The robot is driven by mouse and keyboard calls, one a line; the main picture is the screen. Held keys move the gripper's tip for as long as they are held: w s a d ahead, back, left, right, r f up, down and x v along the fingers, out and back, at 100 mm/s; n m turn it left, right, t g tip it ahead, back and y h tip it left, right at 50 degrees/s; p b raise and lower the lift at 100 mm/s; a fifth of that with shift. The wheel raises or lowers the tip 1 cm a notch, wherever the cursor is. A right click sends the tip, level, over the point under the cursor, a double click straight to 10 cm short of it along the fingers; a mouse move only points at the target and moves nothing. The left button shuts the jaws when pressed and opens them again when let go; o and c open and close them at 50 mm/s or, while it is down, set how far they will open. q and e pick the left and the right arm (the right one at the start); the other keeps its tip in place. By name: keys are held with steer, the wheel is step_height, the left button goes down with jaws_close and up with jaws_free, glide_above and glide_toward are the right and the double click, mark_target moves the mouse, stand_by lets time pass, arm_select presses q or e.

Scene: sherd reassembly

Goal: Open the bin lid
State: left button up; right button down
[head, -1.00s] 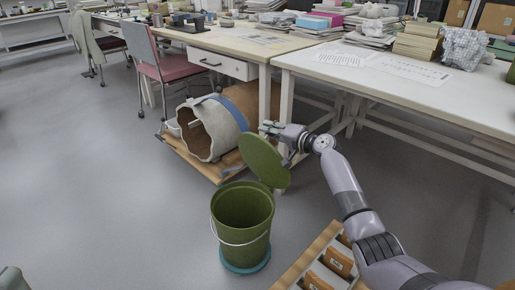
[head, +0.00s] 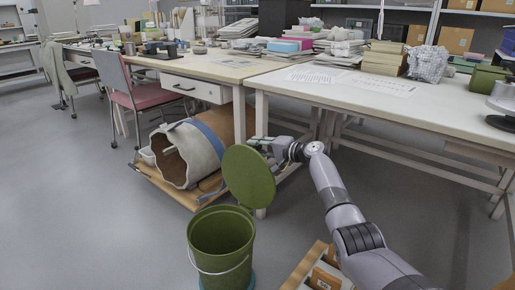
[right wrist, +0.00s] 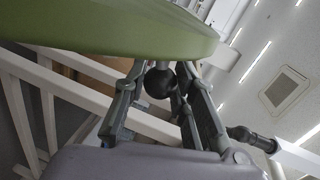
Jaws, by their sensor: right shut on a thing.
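The green bin (head: 221,245) stands on the floor with its mouth open and a thin wire handle hanging at its front. Its round green lid (head: 249,176) stands nearly upright above the bin's back right rim, its lower edge close to or touching the rim. My right gripper (head: 262,142) is at the lid's upper edge, shut on the lid's knob. In the right wrist view, the dark round knob (right wrist: 160,82) sits between the fingers, with the lid (right wrist: 110,28) above it. My left gripper is out of view.
A large broken jar (head: 186,158) lies on a low wooden board behind the bin. A white table (head: 400,100) stands behind my right arm. A wooden tray (head: 312,270) is right of the bin. The floor to the left is clear.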

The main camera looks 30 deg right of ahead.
steer(key=c, duration=1.3)
jaws_free()
steer(key=shift+s+d, duration=0.3)
steer(key=shift+s, duration=0.3)
steer(key=v, duration=1)
steer(key=shift+s+r, duration=0.2)
steer(key=shift+s, duration=0.1)
